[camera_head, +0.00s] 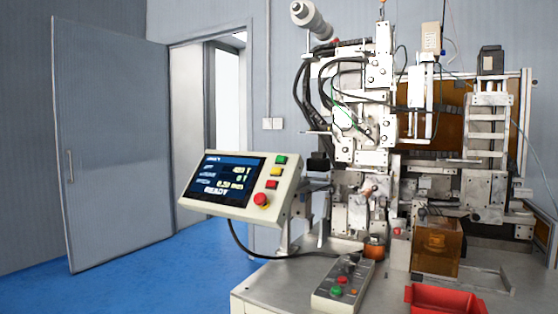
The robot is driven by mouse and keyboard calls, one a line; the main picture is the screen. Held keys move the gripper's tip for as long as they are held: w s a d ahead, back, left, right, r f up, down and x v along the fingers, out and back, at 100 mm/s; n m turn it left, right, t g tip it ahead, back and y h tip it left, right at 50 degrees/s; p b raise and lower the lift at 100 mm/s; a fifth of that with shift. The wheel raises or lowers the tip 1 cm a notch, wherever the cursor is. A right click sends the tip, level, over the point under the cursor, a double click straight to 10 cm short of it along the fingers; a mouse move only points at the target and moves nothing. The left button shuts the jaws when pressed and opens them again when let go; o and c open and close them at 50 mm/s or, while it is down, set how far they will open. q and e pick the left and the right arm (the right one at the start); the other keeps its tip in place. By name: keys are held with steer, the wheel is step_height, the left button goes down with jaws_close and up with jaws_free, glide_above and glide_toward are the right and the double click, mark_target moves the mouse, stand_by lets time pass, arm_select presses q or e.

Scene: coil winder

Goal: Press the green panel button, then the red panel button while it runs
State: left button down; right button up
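The tilted control panel (240,186) stands at the left edge of the winder's table, with a lit screen (228,180) whose large line reads READY. The green panel button (282,160) is at the top of its button column. Below it are a yellow button (276,171) and the square red panel button (271,184). A larger round red knob (261,200) with a yellow base sits lowest. Neither of my grippers shows in the head view, and nothing covers the panel buttons.
A grey box with red and green buttons (343,286) lies on the table in front. A red tray (447,300) is at the front right. The coil winder (365,130) rises behind the panel. A black cable hangs below the panel. The blue floor to the left is clear, near an open door (112,150).

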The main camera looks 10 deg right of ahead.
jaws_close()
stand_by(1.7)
